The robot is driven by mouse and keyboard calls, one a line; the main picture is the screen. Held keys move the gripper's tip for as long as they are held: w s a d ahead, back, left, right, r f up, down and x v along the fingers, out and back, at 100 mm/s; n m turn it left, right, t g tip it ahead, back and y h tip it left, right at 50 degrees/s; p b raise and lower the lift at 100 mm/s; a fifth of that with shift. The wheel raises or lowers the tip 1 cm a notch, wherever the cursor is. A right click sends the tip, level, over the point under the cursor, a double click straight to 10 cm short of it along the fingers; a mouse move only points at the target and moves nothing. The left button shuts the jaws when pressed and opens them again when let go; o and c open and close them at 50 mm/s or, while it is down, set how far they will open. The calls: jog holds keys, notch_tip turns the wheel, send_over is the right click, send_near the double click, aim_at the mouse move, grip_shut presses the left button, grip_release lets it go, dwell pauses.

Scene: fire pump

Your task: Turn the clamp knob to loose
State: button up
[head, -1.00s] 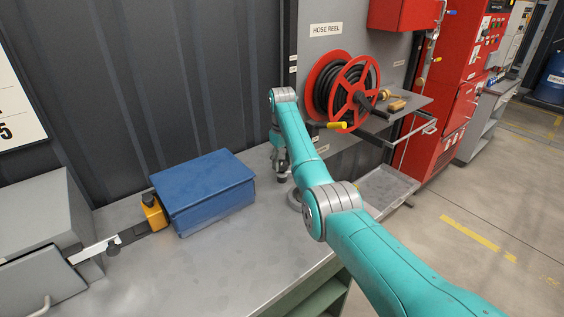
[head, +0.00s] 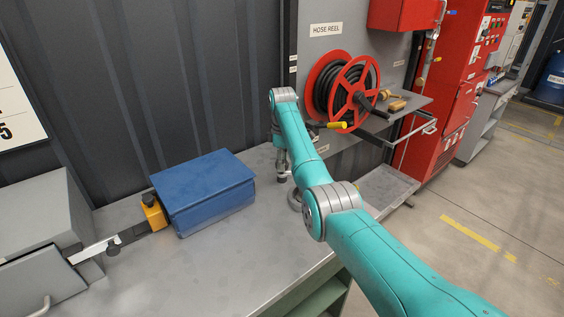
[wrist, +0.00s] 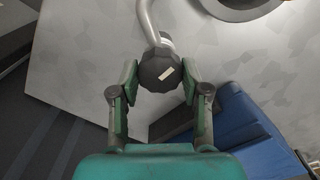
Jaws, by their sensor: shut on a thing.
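The clamp knob (wrist: 160,72) is black and faceted, with a short cream mark on its face, in the upper middle of the wrist view. A bent grey metal rod (wrist: 147,22) runs up from beside it. My gripper (wrist: 161,76) has a finger pad on each side of the knob and is shut on it. In the head view my gripper (head: 283,172) points down near the bench's back edge, right of the blue box. The knob is mostly hidden by the arm there, and its mark cannot be read.
The blue box (head: 205,190) lies on the grey bench (head: 225,265). A yellow block (head: 153,213) and a grey cabinet (head: 35,220) are to its left. A red hose reel (head: 343,88) hangs behind my arm at the right. The bench front is clear.

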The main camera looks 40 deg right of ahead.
jog(key=shift+n, duration=0.3)
jog(key=o, duration=1.2)
jog(key=shift+c, duration=0.2)
jog(key=shift+r, duration=0.1)
notch_tip(320, 180, up, 7)
jog(key=shift+r, duration=0.15)
